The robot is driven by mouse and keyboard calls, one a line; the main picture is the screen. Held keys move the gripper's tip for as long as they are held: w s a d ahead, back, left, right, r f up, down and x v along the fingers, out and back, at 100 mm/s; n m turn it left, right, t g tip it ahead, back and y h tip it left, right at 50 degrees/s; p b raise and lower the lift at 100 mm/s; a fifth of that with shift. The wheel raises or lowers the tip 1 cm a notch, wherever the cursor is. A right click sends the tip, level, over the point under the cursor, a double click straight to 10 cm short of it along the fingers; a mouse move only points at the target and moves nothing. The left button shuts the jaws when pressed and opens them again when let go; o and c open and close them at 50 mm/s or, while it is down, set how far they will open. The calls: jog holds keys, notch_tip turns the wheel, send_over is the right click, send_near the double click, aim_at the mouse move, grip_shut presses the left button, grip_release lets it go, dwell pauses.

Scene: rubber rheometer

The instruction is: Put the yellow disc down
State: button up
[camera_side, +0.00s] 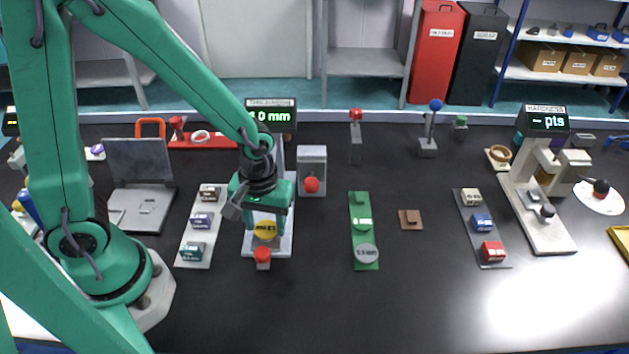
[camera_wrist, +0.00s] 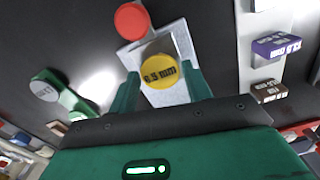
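The yellow disc (camera_side: 265,230), marked 6.5 mm, shows flat side up at the front end of the pale grey base (camera_side: 283,243) of the thickness gauge. In the wrist view the yellow disc (camera_wrist: 158,72) appears ahead of the fingertips, with a grey plate around and behind it. My gripper (camera_side: 264,208) is pointing down just above the disc. In the wrist view my gripper's fingers (camera_wrist: 161,82) stand apart on either side of the disc, with a small gap visible. Whether the disc rests fully on the plate is hard to tell.
A red knob (camera_side: 262,255) stands just in front of the disc. A rack of labelled blocks (camera_side: 194,240) lies to the left. A green board with discs (camera_side: 363,228) lies to the right. The front of the black table is clear.

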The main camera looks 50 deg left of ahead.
aim_at(266, 228)
jog(key=shift+o, duration=1.1)
jog(key=shift+r, duration=0.15)
notch_tip(266, 228, up, 12)
dwell(0.6)
jog(key=s+a+r+m+t, duration=0.5)
jog(key=a+r+m, duration=0.1)
jog(key=r, duration=0.3)
jog(key=shift+a+m+t, duration=0.3)
jog(key=shift+a+m, duration=0.1)
jog(key=shift+a, duration=0.5)
